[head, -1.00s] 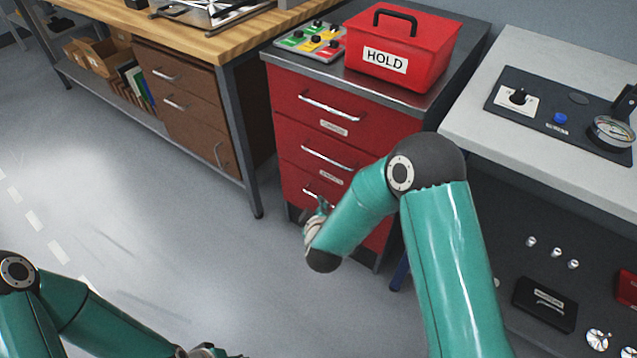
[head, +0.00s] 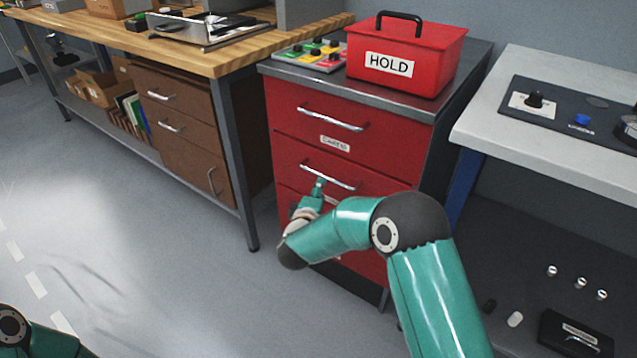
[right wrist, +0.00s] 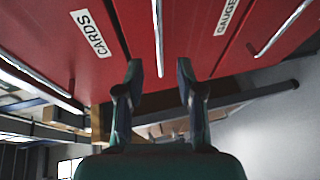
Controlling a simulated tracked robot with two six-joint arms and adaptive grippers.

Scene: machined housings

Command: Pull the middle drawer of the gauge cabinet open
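The red gauge cabinet (head: 290,130) stands in the middle of the head view, its drawers looking shut. The middle drawer's silver bar handle (head: 328,177) shows just above my right gripper (head: 318,187). In the right wrist view, that handle (right wrist: 157,35) runs between the two separated fingertips of my right gripper (right wrist: 160,78). The gripper is open, and I cannot tell whether either finger touches the bar. The label CARDS (right wrist: 91,34) lies to the left and a partly cut-off gauge label (right wrist: 226,16) to the right. My left gripper is outside the view.
A red HOLD box (head: 405,60) and a button panel (head: 311,56) stand on the cabinet. A wooden bench (head: 235,58) with brown drawers is at left, a grey-topped table (head: 540,140) at right. The floor in front of the cabinet's left side is clear.

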